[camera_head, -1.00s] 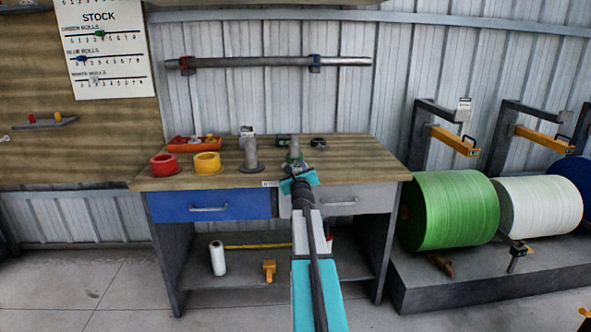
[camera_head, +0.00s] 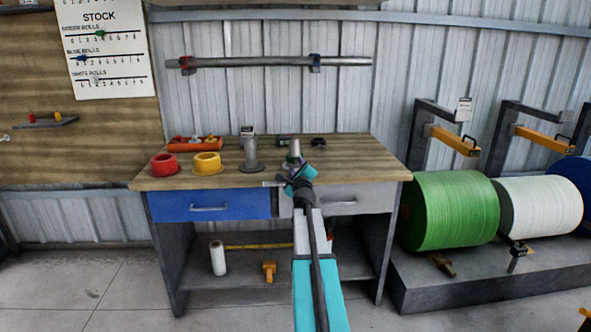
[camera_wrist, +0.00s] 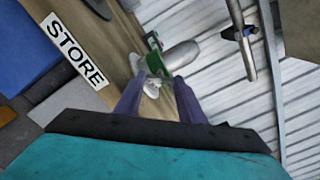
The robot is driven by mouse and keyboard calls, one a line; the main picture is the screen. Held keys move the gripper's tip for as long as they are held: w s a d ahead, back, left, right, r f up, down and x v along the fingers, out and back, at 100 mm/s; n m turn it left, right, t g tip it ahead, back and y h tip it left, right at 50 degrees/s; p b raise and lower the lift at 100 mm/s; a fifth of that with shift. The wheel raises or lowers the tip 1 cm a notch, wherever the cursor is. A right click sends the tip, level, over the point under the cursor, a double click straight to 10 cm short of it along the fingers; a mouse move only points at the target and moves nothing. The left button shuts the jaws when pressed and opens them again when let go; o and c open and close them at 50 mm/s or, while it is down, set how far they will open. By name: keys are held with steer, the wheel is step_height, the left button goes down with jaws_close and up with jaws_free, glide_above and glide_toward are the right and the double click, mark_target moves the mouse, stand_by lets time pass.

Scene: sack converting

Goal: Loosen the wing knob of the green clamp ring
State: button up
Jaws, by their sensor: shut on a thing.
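The green clamp ring (camera_wrist: 160,62) sits around a grey post (camera_wrist: 182,54) on the workbench, seen in the wrist view. In the head view the post (camera_head: 294,149) stands at the bench's right half, partly behind my gripper (camera_head: 297,172). In the wrist view the two fingers of my gripper (camera_wrist: 158,84) reach to the near side of the ring and are shut on its wing knob. The knob is small and mostly hidden between the fingertips. My wrist is tilted in the head view.
A second grey post (camera_head: 250,155) stands left on the workbench (camera_head: 225,181), beside a yellow ring (camera_head: 207,168), a red ring (camera_head: 164,170) and an orange tray (camera_head: 180,145). A dark small part (camera_head: 318,142) lies behind right. A wall bar (camera_head: 250,62) hangs above.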

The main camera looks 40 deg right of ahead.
steer(key=n, duration=0.3)
steer(key=shift+n+b, duration=0.3)
steer(key=shift+n, duration=0.1)
steer(key=n, duration=0.3)
steer(key=shift+f+n+b, duration=0.1)
steer(key=shift+n+b, duration=0.2)
steer(key=shift+b, duration=0.1)
steer(key=n+b, duration=0.1)
steer(key=n, duration=0.2)
steer(key=shift+n, duration=0.4)
steer(key=n+b, duration=0.2)
steer(key=n, duration=0.1)
steer(key=shift+f+n, duration=0.15)
steer(key=shift+n, duration=0.15)
steer(key=n+b, duration=0.2)
steer(key=n, duration=0.1)
steer(key=shift+n+b, duration=0.3)
steer(key=shift+b, duration=0.1)
steer(key=n+b, duration=0.3)
steer(key=n, duration=0.1)
steer(key=shift+n, duration=0.3)
steer(key=n+b, duration=0.1)
steer(key=n, duration=0.2)
steer(key=shift+b, duration=0.3)
steer(key=shift+r+n+b, duration=0.15)
steer(key=shift+n+b, duration=0.15)
steer(key=shift+n, duration=0.7)
steer(key=shift+r+n+b, duration=0.1)
steer(key=shift+n+b, duration=0.2)
steer(key=shift+n, duration=0.7)
